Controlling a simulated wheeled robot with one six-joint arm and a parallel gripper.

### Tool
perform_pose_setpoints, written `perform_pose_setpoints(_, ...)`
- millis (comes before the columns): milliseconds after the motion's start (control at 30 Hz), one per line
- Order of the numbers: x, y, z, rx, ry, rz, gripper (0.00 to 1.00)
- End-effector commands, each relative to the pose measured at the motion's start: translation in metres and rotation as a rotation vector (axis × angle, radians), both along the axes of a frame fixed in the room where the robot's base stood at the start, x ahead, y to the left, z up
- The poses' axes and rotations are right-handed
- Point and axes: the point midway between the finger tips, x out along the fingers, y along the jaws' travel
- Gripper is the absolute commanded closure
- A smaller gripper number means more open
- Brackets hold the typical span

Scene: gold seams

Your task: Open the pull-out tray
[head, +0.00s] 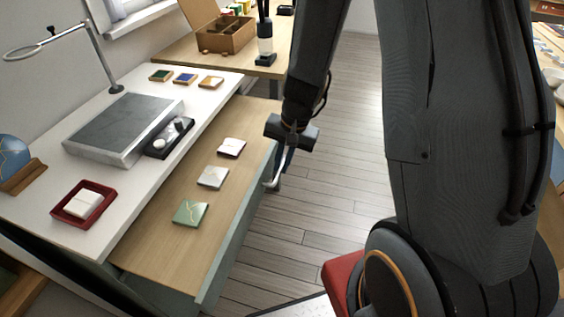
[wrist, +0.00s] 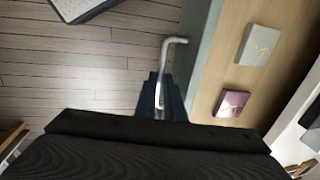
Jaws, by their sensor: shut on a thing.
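The pull-out tray (head: 165,252) is a wooden board with a grey-green front. It extends out from under the white tabletop, with a broad strip of it showing. Its silver bar handle (head: 275,181) is on the front face, and its bent end also shows in the wrist view (wrist: 172,43). My gripper (head: 284,160) is shut on the handle near the far end of the tray front. In the wrist view the dark fingers (wrist: 160,98) stand on either side of the bar. The gripped part is partly hidden.
A green tile (head: 190,212), a grey tile (head: 213,177) and a mauve tile (head: 232,147), some with gold seams, lie on the tray. The white tabletop (head: 118,203) holds a grey slab (head: 125,122) and a red dish (head: 70,217). Open plank floor (head: 345,150) lies in front of the tray.

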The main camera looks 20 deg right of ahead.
Motion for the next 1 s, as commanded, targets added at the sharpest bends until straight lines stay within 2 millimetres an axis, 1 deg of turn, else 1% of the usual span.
perform_pose_setpoints(167,0.001,-0.001,0.001,0.0,-0.002,-0.001,1.0)
perform_pose_setpoints(200,0.001,-0.001,0.001,0.0,-0.002,-0.001,0.84)
perform_pose_setpoints(267,0.001,-0.001,0.001,0.0,-0.002,-0.001,0.74)
perform_pose_setpoints(300,0.001,-0.001,0.001,0.001,-0.001,-0.002,0.72)
perform_pose_setpoints(567,0.0,-0.001,0.001,0.0,0.0,-0.002,0.72)
perform_pose_setpoints(667,0.0,-0.002,0.007,0.0,-0.002,-0.002,0.72)
perform_pose_setpoints(1000,-0.005,-0.011,0.059,0.0,-0.004,-0.001,0.72)
